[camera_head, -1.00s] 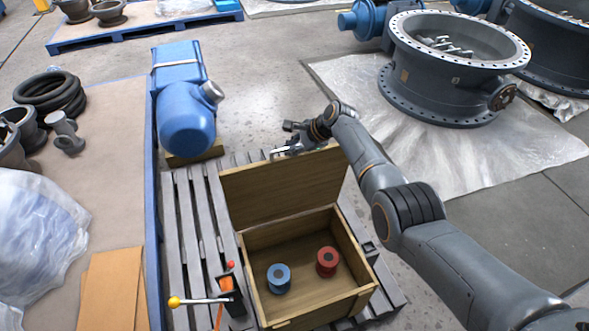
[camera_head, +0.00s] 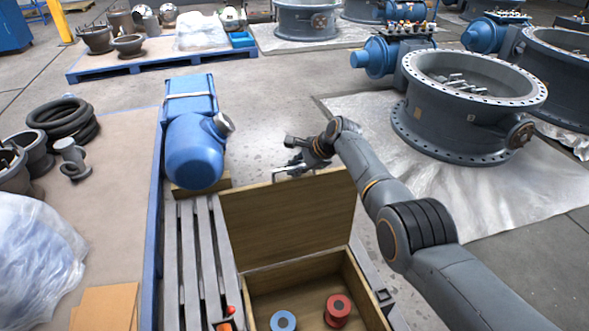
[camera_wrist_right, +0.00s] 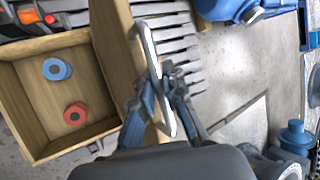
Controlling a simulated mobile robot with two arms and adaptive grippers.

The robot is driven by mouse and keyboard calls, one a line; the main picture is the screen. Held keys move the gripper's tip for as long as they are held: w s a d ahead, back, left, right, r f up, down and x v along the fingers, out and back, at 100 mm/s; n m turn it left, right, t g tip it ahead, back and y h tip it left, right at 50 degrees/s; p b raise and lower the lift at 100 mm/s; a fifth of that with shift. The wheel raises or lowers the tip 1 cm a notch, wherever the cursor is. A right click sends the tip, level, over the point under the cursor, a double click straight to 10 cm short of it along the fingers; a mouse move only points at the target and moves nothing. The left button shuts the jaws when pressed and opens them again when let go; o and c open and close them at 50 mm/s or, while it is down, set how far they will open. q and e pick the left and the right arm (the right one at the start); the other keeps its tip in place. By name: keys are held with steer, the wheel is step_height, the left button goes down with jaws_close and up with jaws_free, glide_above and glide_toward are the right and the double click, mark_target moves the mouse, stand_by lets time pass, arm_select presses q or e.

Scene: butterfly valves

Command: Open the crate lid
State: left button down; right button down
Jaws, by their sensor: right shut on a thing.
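The wooden crate (camera_head: 365,290) stands open on a slatted pallet, with its lid (camera_head: 290,215) raised about upright along the far edge. A blue spool (camera_head: 283,321) and a red spool (camera_head: 338,309) sit inside. My right gripper (camera_head: 296,167) is at the lid's top edge, on the far side. In the right wrist view, the gripper (camera_wrist_right: 157,100) is shut on the lid's pale metal handle (camera_wrist_right: 147,48), and the lid (camera_wrist_right: 113,50) shows nearly edge-on beside it. My left gripper is in neither view.
A blue motor (camera_head: 195,152) stands just beyond the crate to the left. The slatted pallet (camera_head: 190,250) shows left of the crate. Large flanged valve bodies (camera_head: 460,125) stand on plastic sheeting at right. Bare floor (camera_head: 270,110) lies behind the lid.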

steer(key=c, duration=1.5)
jaws_free()
steer(key=shift+r, duration=0.2)
steer(key=shift+o, duration=0.5)
steer(key=shift+f, duration=0.1)
steer(key=v, duration=1.2)
steer(key=shift+d, duration=0.1)
